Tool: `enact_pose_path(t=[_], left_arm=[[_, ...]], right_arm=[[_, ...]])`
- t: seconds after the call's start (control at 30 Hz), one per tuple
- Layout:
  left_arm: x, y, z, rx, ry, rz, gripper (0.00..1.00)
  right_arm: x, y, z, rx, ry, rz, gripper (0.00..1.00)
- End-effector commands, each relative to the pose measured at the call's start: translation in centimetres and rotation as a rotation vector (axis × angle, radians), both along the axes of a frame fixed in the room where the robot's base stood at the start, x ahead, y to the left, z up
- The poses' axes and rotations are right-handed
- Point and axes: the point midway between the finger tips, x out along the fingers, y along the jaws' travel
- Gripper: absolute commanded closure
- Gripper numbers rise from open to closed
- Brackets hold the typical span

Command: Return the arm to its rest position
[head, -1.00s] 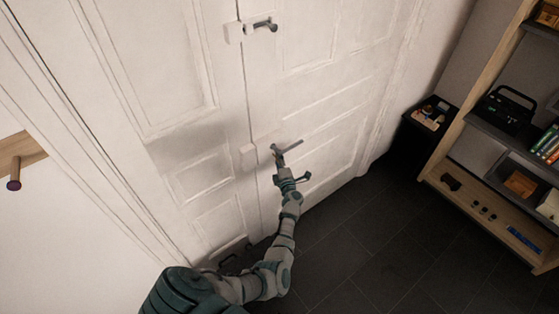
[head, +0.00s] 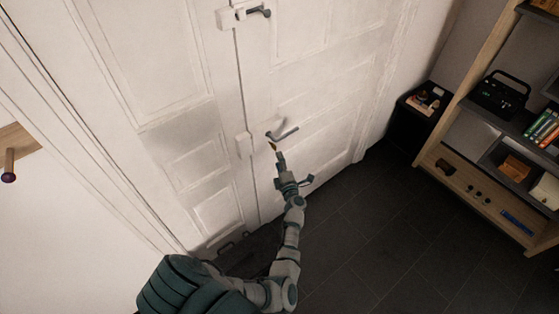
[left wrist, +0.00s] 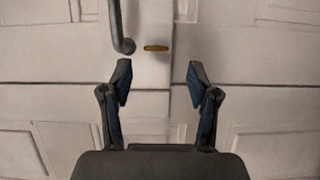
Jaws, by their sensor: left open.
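My left gripper (head: 294,168) is open and empty in front of the white double door (head: 310,85). A dark lever handle (head: 284,133) on the door lies just beyond the gripper, apart from it. In the left wrist view, the two fingers are spread with nothing between them at the gripper (left wrist: 158,68). The same lever handle (left wrist: 117,28) shows there ahead of the left finger, beside a small yellow piece (left wrist: 156,47) on the door. My left arm reaches up from the bottom of the head view. My right gripper is out of view.
A wooden shelf unit (head: 452,172) and a small black stand (head: 408,128) are at the right. A wooden peg (head: 9,165) juts from the left wall. Dark floor right of my arm is clear.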

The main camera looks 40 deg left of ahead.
Motion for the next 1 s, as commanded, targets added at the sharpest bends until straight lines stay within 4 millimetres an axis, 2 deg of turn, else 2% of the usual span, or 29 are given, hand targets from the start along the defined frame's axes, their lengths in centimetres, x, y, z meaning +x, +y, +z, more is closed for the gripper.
enact_pose_path(t=[0.33, 0.4, 0.47, 0.57, 0.6, 0.67, 0.73, 0.8, 0.87, 0.9, 0.97, 1.0], left_arm=[[0.1, -0.1, -0.2, 0.004, 0.006, -0.006, 0.40], [0.2, -0.8, -1.1, 0.028, 0.042, -0.043, 0.40], [0.5, -2.0, -2.8, 0.074, 0.111, -0.112, 0.40], [0.4, -5.6, -7.8, 0.188, 0.288, -0.291, 0.40], [-0.1, -7.3, -10.4, 0.241, 0.373, -0.376, 0.40], [-1.6, -9.9, -14.6, 0.317, 0.503, -0.508, 0.40], [-3.9, -12.6, -19.3, 0.398, 0.644, -0.652, 0.40], [-7.1, -14.8, -23.9, 0.469, 0.776, -0.786, 0.40], [-10.3, -16.4, -27.6, 0.524, 0.884, -0.897, 0.40], [-12.6, -17.3, -29.8, 0.559, 0.953, -0.968, 0.40], [-16.4, -18.4, -33.1, 0.608, 1.055, -1.075, 0.40], [-19.1, -18.9, -35.1, 0.639, 1.119, -1.144, 0.40]], right_arm=[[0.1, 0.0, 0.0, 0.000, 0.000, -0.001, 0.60], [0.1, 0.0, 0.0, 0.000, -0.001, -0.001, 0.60], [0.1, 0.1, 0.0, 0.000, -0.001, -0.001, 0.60], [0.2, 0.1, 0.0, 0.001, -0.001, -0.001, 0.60], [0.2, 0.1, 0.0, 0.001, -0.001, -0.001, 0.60], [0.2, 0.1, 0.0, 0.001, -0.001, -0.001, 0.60], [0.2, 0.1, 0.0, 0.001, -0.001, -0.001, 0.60], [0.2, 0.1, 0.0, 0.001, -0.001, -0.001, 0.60], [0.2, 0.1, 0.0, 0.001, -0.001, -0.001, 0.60], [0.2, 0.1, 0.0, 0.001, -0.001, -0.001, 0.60], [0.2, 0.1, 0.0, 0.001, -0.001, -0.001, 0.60], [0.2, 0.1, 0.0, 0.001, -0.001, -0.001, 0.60]])
